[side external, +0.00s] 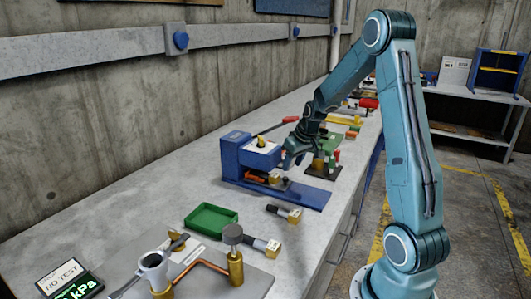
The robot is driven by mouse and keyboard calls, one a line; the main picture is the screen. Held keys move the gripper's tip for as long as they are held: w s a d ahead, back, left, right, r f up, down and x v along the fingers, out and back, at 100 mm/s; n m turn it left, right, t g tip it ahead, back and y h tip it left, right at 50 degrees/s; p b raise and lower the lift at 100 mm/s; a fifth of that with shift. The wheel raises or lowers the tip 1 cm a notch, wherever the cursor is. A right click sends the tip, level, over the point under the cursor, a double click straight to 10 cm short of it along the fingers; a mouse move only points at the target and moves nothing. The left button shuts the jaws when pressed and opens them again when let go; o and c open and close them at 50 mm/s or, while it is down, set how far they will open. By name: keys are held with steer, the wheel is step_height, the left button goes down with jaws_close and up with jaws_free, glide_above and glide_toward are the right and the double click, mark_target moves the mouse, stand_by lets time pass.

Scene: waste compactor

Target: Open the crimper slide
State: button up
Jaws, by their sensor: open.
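A blue machine, which looks like the crimper (234,153), stands on the bench left of my arm. It has an upright housing and a flat blue base (302,195) reaching right. A blue block (262,156) with a yellow knob on top juts from the housing over the base and may be the slide. A small brass part (275,178) and an orange part sit below it. My gripper (290,163) is open and points down just right of the block. Its fingertips are small and dark here, and I cannot tell whether they touch the machine.
A green tray (209,220) and two black-and-brass tools (286,212) lie in front of the machine. A plate with brass fittings and a copper pipe (205,264) is nearer, beside a "NO TEST" kPa display (70,281). A green stand (325,160) and more tools crowd behind my gripper.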

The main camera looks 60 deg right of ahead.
mark_target(286, 177)
steer(key=shift+x, duration=3.2)
jaws_close()
